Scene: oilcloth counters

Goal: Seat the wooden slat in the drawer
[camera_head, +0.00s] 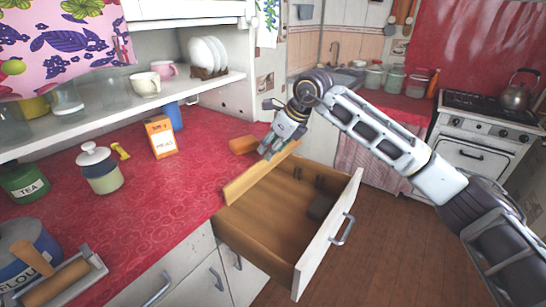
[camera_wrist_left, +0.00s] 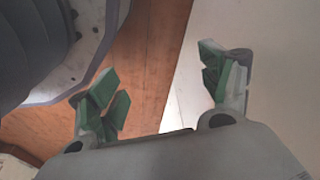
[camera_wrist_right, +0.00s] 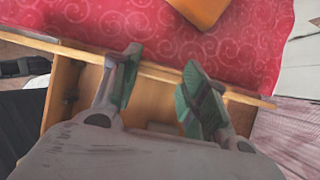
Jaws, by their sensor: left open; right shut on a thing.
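The wooden slat (camera_head: 243,183) is a long, thin, light strip. It lies along the back edge of the pulled-out drawer (camera_head: 268,208), on the counter side, standing on edge. My right gripper (camera_head: 268,151) is shut on the slat near its far end. In the right wrist view the slat (camera_wrist_right: 158,73) passes between the fingers of the right gripper (camera_wrist_right: 160,78), above the open drawer (camera_wrist_right: 65,88). Whether its lower edge touches the drawer is hidden. My left gripper (camera_wrist_left: 160,88) is open and empty, seen only in the left wrist view, near brown wood and a pale panel.
The red counter (camera_head: 180,200) borders the drawer. An orange-brown block (camera_head: 243,145) lies close to my right gripper. A meal box (camera_head: 160,137), a lidded jar (camera_head: 100,170) and a rolling pin (camera_head: 58,283) stand farther left. The drawer's white front (camera_head: 328,238) sticks out over the floor.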

